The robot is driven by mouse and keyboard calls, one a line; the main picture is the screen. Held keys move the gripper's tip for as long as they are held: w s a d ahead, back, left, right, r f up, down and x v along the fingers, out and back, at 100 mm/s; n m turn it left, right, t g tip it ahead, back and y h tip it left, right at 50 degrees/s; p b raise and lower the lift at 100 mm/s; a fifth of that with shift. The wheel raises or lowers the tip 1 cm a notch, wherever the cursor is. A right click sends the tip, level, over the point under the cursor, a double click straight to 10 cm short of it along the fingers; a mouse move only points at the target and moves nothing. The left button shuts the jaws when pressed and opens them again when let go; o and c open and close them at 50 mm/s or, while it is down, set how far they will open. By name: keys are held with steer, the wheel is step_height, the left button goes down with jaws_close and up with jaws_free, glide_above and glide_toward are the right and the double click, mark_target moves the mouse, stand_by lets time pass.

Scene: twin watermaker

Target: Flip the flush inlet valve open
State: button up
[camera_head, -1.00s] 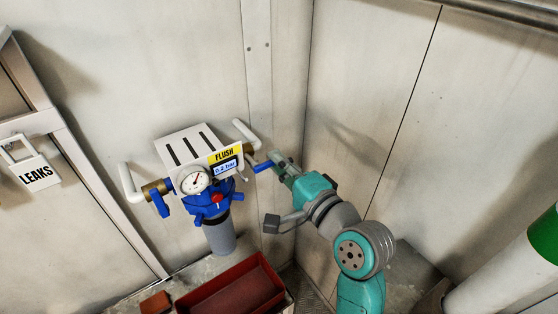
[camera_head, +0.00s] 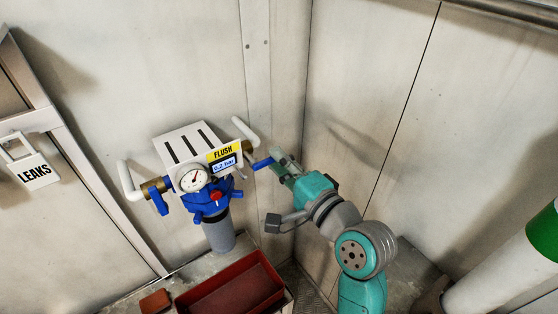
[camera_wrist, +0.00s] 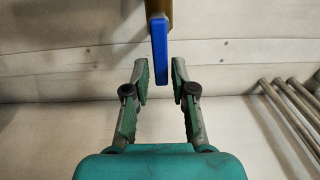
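The flush unit (camera_head: 186,144) hangs on the wall, with a yellow FLUSH label (camera_head: 223,153) and a brass valve at each side. The right valve's blue lever (camera_head: 262,164) points sideways toward my gripper (camera_head: 279,162). In the wrist view this blue lever (camera_wrist: 160,50) hangs from a brass body (camera_wrist: 158,8), its lower end between my fingertips (camera_wrist: 160,72). My fingers are open, with a gap on both sides of the lever. The left valve's blue lever (camera_head: 158,201) points down. I cannot tell which valve is the inlet.
A round gauge (camera_head: 193,180) and blue filter head (camera_head: 212,199) sit between the valves, above a grey filter bowl (camera_head: 219,233). A red bin (camera_head: 270,272) stands below. The wall corner is close behind my gripper. A LEAKS sign (camera_head: 36,172) hangs at left.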

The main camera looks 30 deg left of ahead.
steer(key=v, duration=1.1)
steer(key=shift+d, duration=0.25)
steer(key=shift+s+f, duration=0.1)
steer(key=shift+s, duration=0.1)
